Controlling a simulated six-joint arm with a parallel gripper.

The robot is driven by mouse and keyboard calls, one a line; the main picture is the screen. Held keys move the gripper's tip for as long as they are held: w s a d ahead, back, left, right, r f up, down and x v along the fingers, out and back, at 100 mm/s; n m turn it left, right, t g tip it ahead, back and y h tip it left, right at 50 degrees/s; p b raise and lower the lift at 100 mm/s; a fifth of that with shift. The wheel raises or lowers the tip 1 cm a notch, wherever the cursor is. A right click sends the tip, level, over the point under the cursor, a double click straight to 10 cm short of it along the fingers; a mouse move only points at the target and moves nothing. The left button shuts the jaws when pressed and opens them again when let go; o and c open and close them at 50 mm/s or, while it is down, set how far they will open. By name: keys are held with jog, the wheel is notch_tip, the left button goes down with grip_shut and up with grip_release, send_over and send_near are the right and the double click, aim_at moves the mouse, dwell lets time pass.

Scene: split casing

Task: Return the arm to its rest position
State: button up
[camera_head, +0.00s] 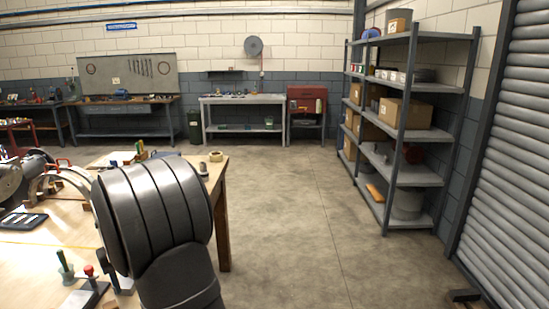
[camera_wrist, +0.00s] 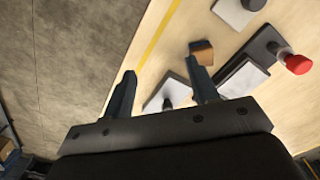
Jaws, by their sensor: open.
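My gripper (camera_wrist: 161,65) is open in the wrist view, with two dark fingers apart. It points down over the edge of the wooden workbench, and the concrete floor shows to its left. Nothing is held between the fingers. A small brown block (camera_wrist: 203,52) shows at the tip of the right finger; I cannot tell whether they touch. In the head view my grey arm fills the middle front and hides part of the bench, and the gripper is not visible there. A grey arched casing part (camera_head: 75,174) stands on the bench (camera_head: 50,247) at the left.
A red-knobbed clamp (camera_wrist: 298,64) stands on the bench beside pale plates; it also shows in the head view (camera_head: 89,272). A green-handled tool (camera_head: 64,262) and a dark tray (camera_head: 22,221) are nearby. A shelf rack (camera_head: 408,110) stands right. The floor (camera_head: 300,220) between is clear.

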jog(key=w+d+r, duration=0.1)
jog(key=d+r, duration=0.2)
jog(key=d, duration=0.2)
jog(key=w+d+f+m, duration=0.2)
jog(key=w+d+f, duration=0.2)
jog(key=d+f, duration=0.25)
jog(key=w+d+f+m, duration=0.2)
jog(key=w+d+f, duration=0.2)
jog(key=d+f, duration=0.25)
jog(key=s+d+f+m, duration=0.1)
jog(key=d+f+m, duration=0.2)
jog(key=d+f, duration=0.5)
jog(key=d+f+m, duration=0.2)
jog(key=d+f, duration=0.3)
jog(key=d, duration=0.7)
jog(key=w+a+r+n, duration=0.1)
jog(key=w+a+r, duration=0.1)
jog(key=a, duration=0.4)
jog(key=shift+w+r, duration=0.2)
jog(key=shift+r, duration=0.1)
